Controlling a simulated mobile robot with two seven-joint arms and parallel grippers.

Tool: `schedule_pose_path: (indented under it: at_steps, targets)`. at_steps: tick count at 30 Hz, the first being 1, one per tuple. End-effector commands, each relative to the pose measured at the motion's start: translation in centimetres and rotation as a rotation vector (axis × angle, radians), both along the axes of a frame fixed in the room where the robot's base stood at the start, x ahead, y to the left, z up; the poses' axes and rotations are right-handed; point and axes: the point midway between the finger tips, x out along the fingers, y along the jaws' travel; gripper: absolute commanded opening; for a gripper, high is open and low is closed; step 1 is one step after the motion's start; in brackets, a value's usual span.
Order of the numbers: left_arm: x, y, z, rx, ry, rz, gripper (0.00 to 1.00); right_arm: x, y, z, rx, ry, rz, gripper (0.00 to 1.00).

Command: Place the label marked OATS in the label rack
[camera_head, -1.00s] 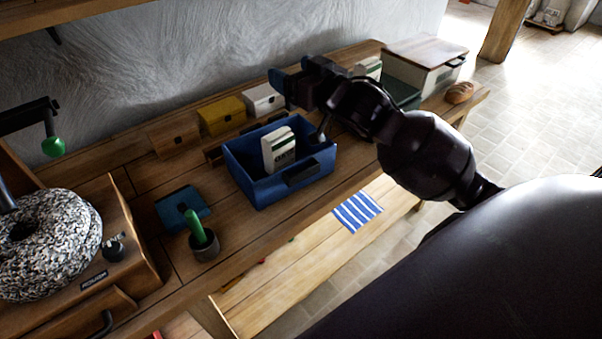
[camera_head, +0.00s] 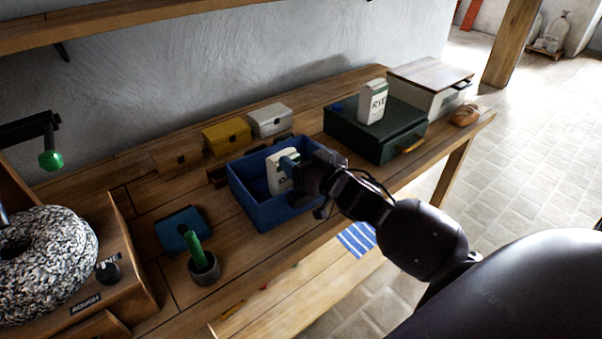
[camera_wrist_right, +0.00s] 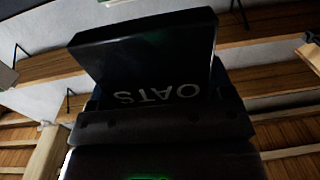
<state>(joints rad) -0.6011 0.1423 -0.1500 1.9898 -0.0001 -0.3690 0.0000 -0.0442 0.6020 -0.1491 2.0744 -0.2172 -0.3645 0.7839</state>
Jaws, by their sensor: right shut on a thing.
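The OATS label (camera_wrist_right: 160,70) is a dark plate with pale lettering, upside down in the right wrist view. My right gripper (camera_head: 298,172) is shut on it. In the head view the gripper is over the blue bin (camera_head: 262,212), in front of a white carton (camera_head: 275,172); a bluish piece shows at its tip. I cannot tell how far it is above the bin. A low wooden strip (camera_head: 218,177) behind the bin may be the label rack; the bin and gripper hide much of it. My left gripper is not in view.
Wooden, yellow (camera_head: 227,136) and white (camera_head: 270,119) boxes stand along the wall. A dark green box (camera_head: 365,135) carries a RYE carton (camera_head: 373,101). A shelf (camera_head: 120,20) is above.

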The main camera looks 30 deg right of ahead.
Motion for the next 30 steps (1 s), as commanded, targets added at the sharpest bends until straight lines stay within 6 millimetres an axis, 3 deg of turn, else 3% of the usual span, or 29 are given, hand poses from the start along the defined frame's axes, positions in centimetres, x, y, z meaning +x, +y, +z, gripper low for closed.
schedule_pose_path:
  at_steps: [12,26,27,30]
  targets:
    - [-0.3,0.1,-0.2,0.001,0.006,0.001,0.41,0.0,0.0,-3.9,0.0,-0.001,-0.001,0.5]
    - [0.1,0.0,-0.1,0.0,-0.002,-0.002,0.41,0.0,0.0,-4.5,0.0,0.0,0.0,0.5]
    - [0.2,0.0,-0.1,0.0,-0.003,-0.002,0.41,0.0,0.0,-4.4,0.0,0.0,0.0,0.8]
    - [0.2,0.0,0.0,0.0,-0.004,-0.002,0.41,0.0,0.0,-4.4,0.0,0.0,0.0,0.95]
